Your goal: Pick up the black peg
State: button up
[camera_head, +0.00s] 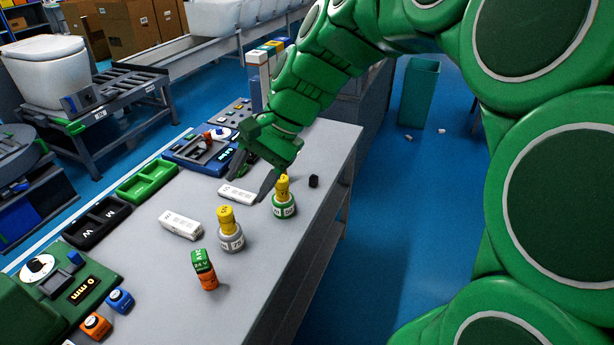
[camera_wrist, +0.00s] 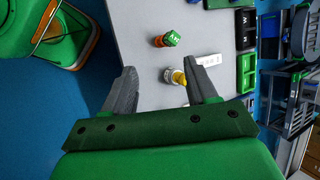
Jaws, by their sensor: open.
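The small black peg (camera_head: 313,181) stands on the grey table near its right edge, just right of the green-and-white bottle with a yellow top (camera_head: 284,205). My gripper (camera_head: 251,178) is open and empty above the table, to the left of the peg in the head view. In the wrist view my gripper (camera_wrist: 164,76) shows its two grey fingers spread apart. I cannot make out the black peg in the wrist view.
A grey-and-white bottle with a yellow top (camera_head: 230,238), white blocks (camera_head: 181,224) and a green-orange block stack (camera_head: 205,270) stand on the table. Green (camera_head: 148,183) and black trays (camera_head: 95,222) line its left side. The table right of the bottles is mostly clear.

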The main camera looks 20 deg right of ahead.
jog(key=w+d+m+t+y, duration=0.2)
jog(key=w+d+m, duration=0.3)
jog(key=w, duration=0.5)
jog(key=w+d+m+t+y, duration=0.1)
jog(key=w+d+m+t, duration=0.3)
jog(key=w, duration=0.6)
jog(key=w+d+f+m+t, duration=0.2)
jog(key=w+d+m, duration=0.3)
jog(key=d, duration=0.6)
jog(key=w+d+f+m+t, duration=0.2)
jog(key=w+d+m, duration=0.35)
jog(key=d, duration=0.45)
send_near(310, 178)
jog(key=w, duration=0.1)
jog(key=w+a+f, duration=0.1)
jog(key=w, duration=0.1)
jog(key=shift+h, duration=0.4)
jog(key=shift+f, duration=0.55)
jog(key=shift+w+a+f, duration=0.15)
jog(key=shift+a, duration=0.05)
jog(key=shift+r+x, duration=0.15)
jog(key=shift+x, duration=1.65)
jog(key=shift+r+x, duration=0.1)
jog(key=shift+x, duration=1.7)
jog(key=shift+a, duration=0.1)
